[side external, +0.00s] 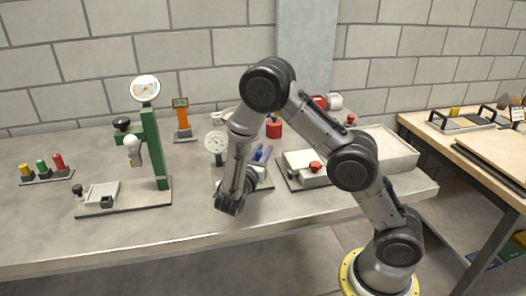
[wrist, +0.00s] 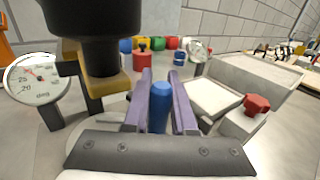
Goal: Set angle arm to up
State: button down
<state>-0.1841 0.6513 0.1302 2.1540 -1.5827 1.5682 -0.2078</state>
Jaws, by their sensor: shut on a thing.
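My gripper (wrist: 160,100) is shut on an upright blue handle (wrist: 159,92), one finger on each side of it in the wrist view. In the side external view the blue handle (side external: 258,154) shows as a small patch behind my forearm. A white round dial marked in degrees (wrist: 36,80) stands left of the handle; it also shows in the side external view (side external: 215,142). The handle's lower end and the arm it belongs to are hidden by my gripper, so I cannot tell the arm's angle.
A dark column with a tan block (wrist: 104,84) stands close at the left of my fingers. A pale tray with a red knob (wrist: 257,104) lies to the right. A green press stand (side external: 155,150) is at the left. The bench's front left is clear.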

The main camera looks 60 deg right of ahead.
dwell(0.4)
jog(key=shift+s+d+f+m+y, duration=0.25)
jog(key=shift+s+d+m+y, duration=0.4)
jog(key=shift+m, duration=0.35)
jog(key=shift+s+d+f+m+y, duration=0.2)
jog(key=shift+m+y, duration=0.2)
jog(key=shift+m, duration=0.05)
jog(key=shift+s+d+f+m+y, duration=0.15)
jog(key=shift+f+m+y, duration=0.05)
jog(key=shift+m+y, duration=0.2)
jog(key=shift+s+d+f+m+t+y, duration=0.25)
jog(key=shift+f+m+y, duration=0.15)
jog(key=shift+m, duration=0.15)
jog(key=shift+s+d+f+m+t+y, duration=0.2)
jog(key=shift+f+m+y, duration=0.15)
jog(key=shift+m, duration=0.15)
jog(key=shift+s+d+f+m+t+y, duration=0.15)
jog(key=shift+f+m+t+y, duration=0.1)
jog(key=shift+f+m+y, duration=0.3)
jog(key=c, duration=0.7)
grip_release()
jog(key=shift+r, duration=0.1)
